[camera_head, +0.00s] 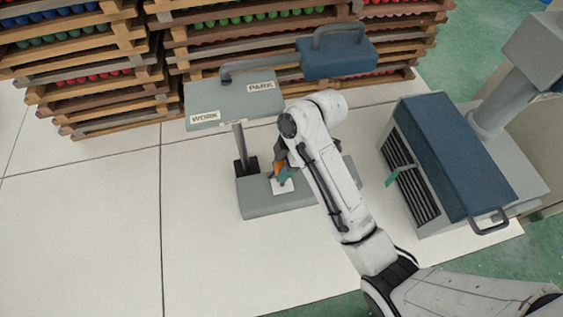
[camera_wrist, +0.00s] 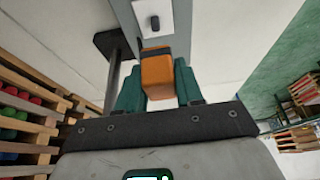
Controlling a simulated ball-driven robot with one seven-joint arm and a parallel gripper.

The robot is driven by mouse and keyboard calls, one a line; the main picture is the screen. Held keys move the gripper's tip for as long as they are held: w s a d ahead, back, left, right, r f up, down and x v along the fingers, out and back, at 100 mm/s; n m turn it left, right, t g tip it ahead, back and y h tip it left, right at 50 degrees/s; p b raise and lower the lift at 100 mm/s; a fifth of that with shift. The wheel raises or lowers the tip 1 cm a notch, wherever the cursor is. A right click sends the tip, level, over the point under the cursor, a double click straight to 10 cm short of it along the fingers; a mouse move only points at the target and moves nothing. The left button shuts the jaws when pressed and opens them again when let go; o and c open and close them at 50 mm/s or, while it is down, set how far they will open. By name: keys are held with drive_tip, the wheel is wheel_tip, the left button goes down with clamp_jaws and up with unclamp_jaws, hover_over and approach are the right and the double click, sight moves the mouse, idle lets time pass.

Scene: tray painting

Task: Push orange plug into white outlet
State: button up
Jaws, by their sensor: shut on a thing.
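The orange plug (camera_wrist: 157,72) is between the two green fingers of my gripper (camera_wrist: 158,88) in the wrist view. My gripper is shut on it. The white outlet (camera_wrist: 152,18) with a dark socket shows just beyond the plug, at the top of the wrist view. In the head view the outlet (camera_head: 283,187) is a white plate on top of a grey box. The plug (camera_head: 278,168) shows as a small orange patch above the plate, partly hidden by my arm. My gripper (camera_head: 284,175) is at the outlet. I cannot tell whether plug and outlet touch.
A grey post stand (camera_head: 205,116) with WORK and PARK labels rises behind the box, with a blue block (camera_head: 337,57) on its arm. A blue-topped vented unit (camera_head: 450,155) stands at right. Stacked wooden trays (camera_head: 95,75) stand behind. The pale floor at left is clear.

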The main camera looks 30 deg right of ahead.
sight(277, 186)
wheel_tip(277, 186, down, 3)
drive_tip(key=b, duration=0.2)
drive_tip(key=shift+f+b, duration=0.2)
drive_tip(key=shift+b, duration=0.15)
drive_tip(key=shift+f, duration=0.55)
drive_tip(key=shift+f, duration=1.15)
idle(1.2)
drive_tip(key=o, duration=1.6)
drive_tip(key=shift+c, duration=0.2)
wheel_tip(277, 186, up, 3)
drive_tip(key=p, duration=0.2)
drive_tip(key=shift+r+p, duration=0.1)
drive_tip(key=shift+p, duration=0.3)
drive_tip(key=shift+r+p, duration=0.45)
drive_tip(key=shift+r, duration=0.95)
